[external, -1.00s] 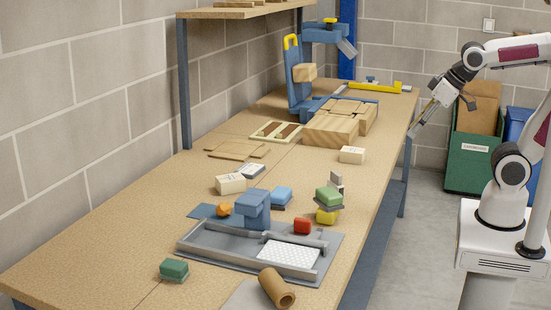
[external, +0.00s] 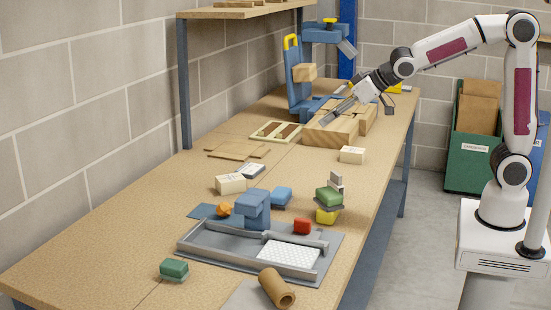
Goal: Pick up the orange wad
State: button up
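The orange wad (external: 223,209) is a small rounded lump. It lies on a flat blue sheet (external: 201,211) on the bench, left of a blue block-shaped piece (external: 253,208). My gripper (external: 333,113) is up and to the right of the wad, in front of the wooden blocks at the back of the bench, well apart from the wad. Its fingers point down and to the left. They are too small and overlapped to tell whether they are open or shut. I see nothing held in it.
A grey tray (external: 215,254) with a white grid stands in front of the wad. Red (external: 302,226), green (external: 329,196) and yellow (external: 326,216) pieces are to the right. White boxes (external: 230,184) sit behind. A tall blue fixture (external: 293,75) and wooden blocks (external: 330,131) stand farther back.

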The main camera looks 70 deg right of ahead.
jog(key=w+a+f+n+t+y, duration=0.15)
jog(key=w+a+f, duration=0.35)
jog(key=w+a, duration=0.5)
jog(key=y, duration=0.4)
send_over(229, 206)
jog(key=s+d, duration=0.3)
notch_tip(229, 206, down, 9)
jog(key=shift+s+n, duration=0.2)
jog(key=shift+n, duration=0.15)
jog(key=shift+f, duration=0.15)
jog(key=shift+f, duration=2.8)
jog(key=shift+f, duration=0.15)
jog(key=shift+f, duration=0.55)
jog(key=shift+x, duration=2.45)
jog(key=shift+r, duration=0.1)
